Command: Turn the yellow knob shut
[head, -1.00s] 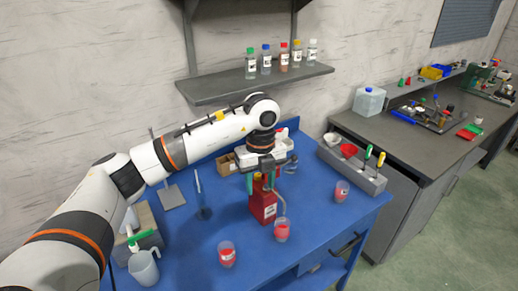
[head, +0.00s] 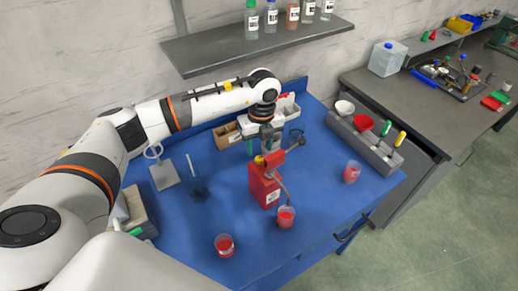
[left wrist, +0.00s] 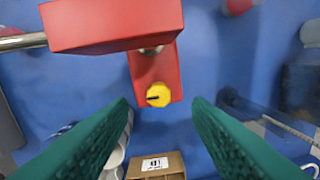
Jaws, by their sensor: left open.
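The yellow knob (head: 259,160) sits on a red dispenser (head: 264,188) on the blue table. In the left wrist view the round knob (left wrist: 159,95) has a dark mark pointing left. It lies ahead, roughly midway between my green fingers, which do not touch it. My left gripper (head: 263,147) is open and empty, just behind and above the dispenser's top in the head view. A red block with a metal rod (left wrist: 112,25) stands out above the knob in the wrist view. A spout curves from the dispenser to a cup of red liquid (head: 286,216). My right gripper is out of view.
Other red cups (head: 224,245) (head: 352,171) stand on the table. Behind are a cardboard box (head: 227,136) and a stand (head: 163,176). A grey tool tray (head: 366,140) lines the right edge. A shelf of bottles (head: 255,48) hangs above.

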